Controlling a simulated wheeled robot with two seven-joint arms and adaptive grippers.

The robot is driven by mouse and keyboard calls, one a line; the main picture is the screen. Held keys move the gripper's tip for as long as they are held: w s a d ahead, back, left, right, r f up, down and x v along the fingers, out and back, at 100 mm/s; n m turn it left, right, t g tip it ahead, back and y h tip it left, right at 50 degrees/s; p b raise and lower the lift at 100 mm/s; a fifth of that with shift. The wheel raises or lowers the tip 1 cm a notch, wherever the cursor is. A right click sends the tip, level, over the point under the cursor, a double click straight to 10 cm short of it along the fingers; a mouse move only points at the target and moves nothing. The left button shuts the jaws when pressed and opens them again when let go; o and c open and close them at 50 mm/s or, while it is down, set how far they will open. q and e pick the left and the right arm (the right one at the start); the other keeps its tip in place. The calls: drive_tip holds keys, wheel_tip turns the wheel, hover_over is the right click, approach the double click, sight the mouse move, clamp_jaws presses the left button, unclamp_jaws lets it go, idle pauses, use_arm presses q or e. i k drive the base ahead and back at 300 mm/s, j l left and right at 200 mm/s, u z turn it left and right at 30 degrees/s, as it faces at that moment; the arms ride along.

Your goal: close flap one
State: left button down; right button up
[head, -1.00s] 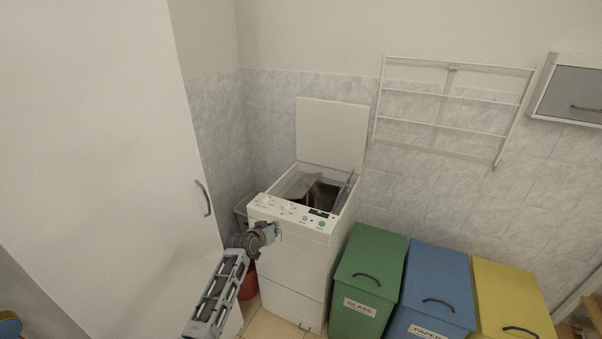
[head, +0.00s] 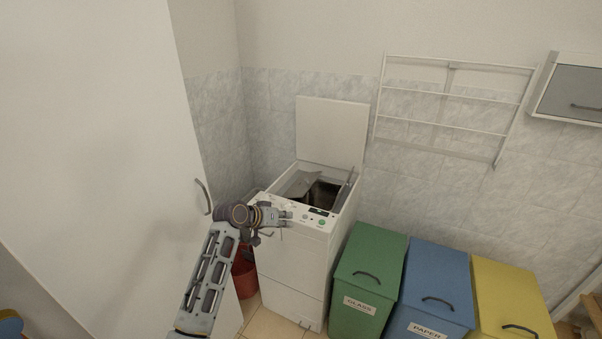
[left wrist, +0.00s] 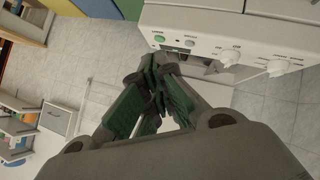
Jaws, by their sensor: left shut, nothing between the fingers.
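A white top-loading washing machine (head: 290,255) stands against the wall in the head view. Its outer lid (head: 331,132) is raised upright at the back. Inside the top opening, one grey inner flap (head: 298,184) stands tilted on the left. Another flap (head: 346,190) stands up on the right, with the dark drum opening between them. Which one is flap one I cannot tell. My left gripper (head: 284,217) is at the front edge of the control panel, apart from both flaps. In the left wrist view its green-padded fingers (left wrist: 158,75) are together and empty, below the panel knobs. My right gripper is out of view.
A green bin (head: 371,252), a blue bin (head: 437,280) and a yellow bin (head: 510,290) stand right of the machine. A tall white cabinet (head: 110,150) is close on the left. A red bucket (head: 245,278) sits between. The space above the machine is clear.

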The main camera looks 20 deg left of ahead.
sight(299, 187)
drive_tip(key=i+j, duration=0.25)
drive_tip(key=i, duration=0.25)
drive_tip(key=i+j, duration=0.2)
drive_tip(key=i, duration=0.25)
drive_tip(key=i+j, duration=0.25)
drive_tip(key=i, duration=0.25)
